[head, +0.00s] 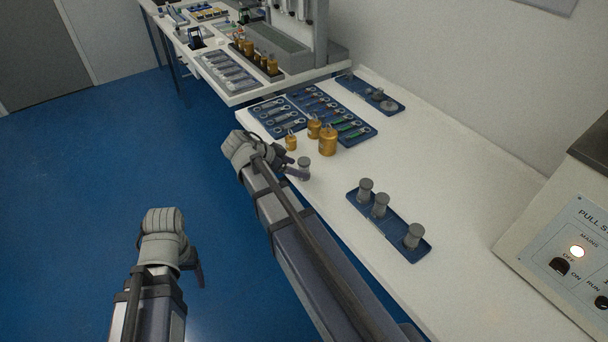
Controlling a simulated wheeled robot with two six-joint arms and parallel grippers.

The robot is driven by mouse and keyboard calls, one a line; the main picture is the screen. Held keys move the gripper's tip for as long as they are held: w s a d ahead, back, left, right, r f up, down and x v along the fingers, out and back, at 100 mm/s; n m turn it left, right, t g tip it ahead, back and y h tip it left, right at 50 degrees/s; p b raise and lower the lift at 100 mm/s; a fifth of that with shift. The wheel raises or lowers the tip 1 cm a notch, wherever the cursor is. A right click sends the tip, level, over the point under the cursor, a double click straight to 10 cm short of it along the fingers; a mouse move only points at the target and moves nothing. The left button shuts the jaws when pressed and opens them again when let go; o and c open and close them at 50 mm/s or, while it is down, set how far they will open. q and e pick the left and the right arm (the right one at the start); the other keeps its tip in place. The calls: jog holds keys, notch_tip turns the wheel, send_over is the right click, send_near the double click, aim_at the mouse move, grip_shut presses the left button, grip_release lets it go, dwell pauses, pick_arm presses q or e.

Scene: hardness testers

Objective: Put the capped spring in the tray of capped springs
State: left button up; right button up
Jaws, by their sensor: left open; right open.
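A grey capped spring (305,162) stands upright near the front edge of the white table. My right gripper (296,172) is open beside it, its dark fingers close to the spring's lower part. I cannot tell whether they touch it or reach around it. The blue tray of capped springs (393,227) lies to the right on the table. It bears three grey capped springs, two close together towards its far left end (366,190) (380,206) and one towards its near right end (414,237). My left gripper (196,270) is open and empty over the floor, away from the table.
Several brass-coloured weights (327,142) stand just behind the lone spring. Blue trays of spanner-like parts (278,134) lie beyond them, and another blue tray (393,105) lies near the wall. A control box (540,235) stands at the right. The table around the spring tray is clear.

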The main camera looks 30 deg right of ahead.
aim_at(302, 169)
jog(key=b+x, duration=0.2)
jog(key=x, duration=0.2)
jog(key=shift+w+a+f+b, duration=0.1)
jog(key=shift+a+f+b, duration=0.1)
jog(key=shift+b, duration=0.15)
jog(key=shift+d+f, duration=0.15)
jog(key=shift+d, duration=0.3)
grip_shut()
